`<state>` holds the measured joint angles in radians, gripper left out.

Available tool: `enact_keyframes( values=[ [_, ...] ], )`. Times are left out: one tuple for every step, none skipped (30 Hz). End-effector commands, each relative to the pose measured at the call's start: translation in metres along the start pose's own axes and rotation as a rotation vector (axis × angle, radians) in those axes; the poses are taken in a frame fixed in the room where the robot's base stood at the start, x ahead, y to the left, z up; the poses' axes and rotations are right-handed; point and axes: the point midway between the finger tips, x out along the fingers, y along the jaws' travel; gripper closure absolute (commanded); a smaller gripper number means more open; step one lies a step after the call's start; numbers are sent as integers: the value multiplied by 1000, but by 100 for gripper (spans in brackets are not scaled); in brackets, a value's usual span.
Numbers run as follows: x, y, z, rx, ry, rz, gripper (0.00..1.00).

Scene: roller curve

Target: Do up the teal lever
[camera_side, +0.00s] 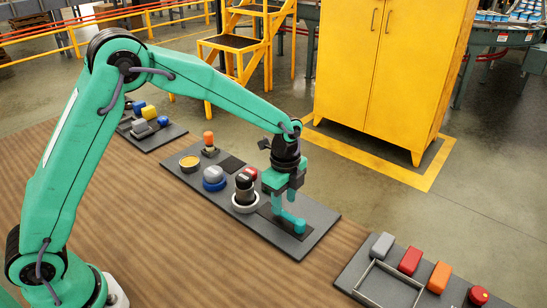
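The teal lever (290,220) is at the right end of the middle dark panel (318,234), on a darker plate. My gripper (284,190) points down right above the lever and hides its upper part. The gripper's fingers are similar in colour to the lever. I cannot tell whether the fingers touch the lever or are closed on it. How far the lever is tilted is also unclear.
Left of the gripper, the panel holds a black knob in a white ring (245,197), a red-topped piece (250,173), a blue-and-grey knob (213,177), a yellow ring (189,163) and an orange-topped piece (208,140). A right-hand panel (355,272) holds coloured blocks and an open frame (389,286).

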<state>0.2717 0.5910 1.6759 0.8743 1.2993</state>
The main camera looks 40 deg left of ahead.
Motion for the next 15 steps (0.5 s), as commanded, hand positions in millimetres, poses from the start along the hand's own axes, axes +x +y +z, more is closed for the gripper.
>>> enact_keyframes(
  values=[
    [8,1,0,0,-1,4,60],
    [11,1,0,0,-1,4,60],
    [15,1,0,0,-1,3,60],
    [18,1,0,0,-1,2,60],
    [20,1,0,0,-1,3,60],
    [24,1,0,0,-1,3,60],
    [25,1,0,0,-1,3,60],
    [27,0,0,0,0,2,60],
    [28,0,0,0,0,1,60],
    [29,0,0,0,0,1,60],
    [30,0,0,0,0,0,60],
    [30,0,0,0,0,0,60],
    [31,0,0,0,0,0,60],
    [31,0,0,0,0,0,60],
    [31,0,0,0,0,0,60]
  ],
)
